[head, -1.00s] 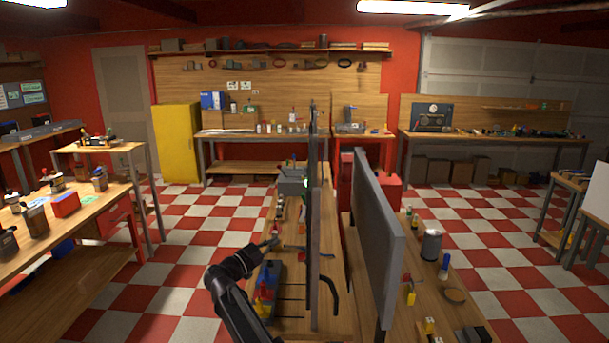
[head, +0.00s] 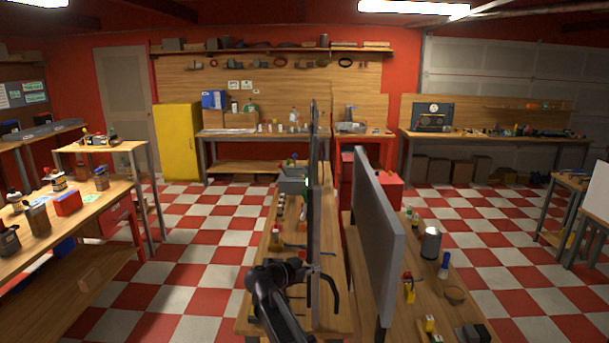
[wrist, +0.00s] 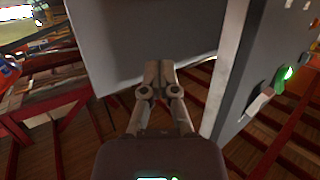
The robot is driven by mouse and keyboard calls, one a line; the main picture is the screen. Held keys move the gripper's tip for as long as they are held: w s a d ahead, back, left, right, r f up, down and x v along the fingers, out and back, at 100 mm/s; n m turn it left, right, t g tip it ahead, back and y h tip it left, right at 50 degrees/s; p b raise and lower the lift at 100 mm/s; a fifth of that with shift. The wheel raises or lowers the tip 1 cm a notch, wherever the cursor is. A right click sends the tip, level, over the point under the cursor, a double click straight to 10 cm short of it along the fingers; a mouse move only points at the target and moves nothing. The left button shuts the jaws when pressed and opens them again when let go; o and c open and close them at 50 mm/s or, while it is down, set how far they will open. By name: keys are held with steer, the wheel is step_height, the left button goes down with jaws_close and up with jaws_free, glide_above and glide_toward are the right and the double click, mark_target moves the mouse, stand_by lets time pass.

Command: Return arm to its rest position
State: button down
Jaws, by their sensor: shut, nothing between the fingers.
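My gripper (wrist: 160,70) is shut and empty in the wrist view, its two fingertips together. A plain grey panel (wrist: 135,35) lies behind the fingertips. In the head view my dark arm rises at the lower middle, over the near end of the central bench (head: 256,243) and close to the left side of the thin upright panel (head: 315,215). I cannot make out the fingers there. I cannot tell whether the arm touches the panel.
A second grey panel (head: 378,240) stands to the right on the bench. A dark curved rod (head: 334,285) sits by the thin panel. In the wrist view, a panel (wrist: 255,90) with a green-lit part (wrist: 283,78) is at right. Checkered floor left of the bench is clear.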

steer(key=s+d+f+n+g+y, duration=0.2)
steer(key=s+d+f+g, duration=0.3)
steer(key=d, duration=0.3)
steer(key=s+d+f+n+g+y, duration=0.2)
steer(key=s+d+f+n+y, duration=0.1)
steer(key=s, duration=0.5)
steer(key=s+d+f+n+g+y, duration=0.1)
steer(key=s+d+f+n+y, duration=0.1)
steer(key=s+f+n+y, duration=0.3)
steer(key=s+f+y, duration=0.1)
steer(key=s+y, duration=0.2)
steer(key=s, duration=0.1)
steer(key=shift+s+d+f+n+g, duration=0.25)
steer(key=shift+d+f+n+g, duration=0.05)
steer(key=shift+d+n+g, duration=0.1)
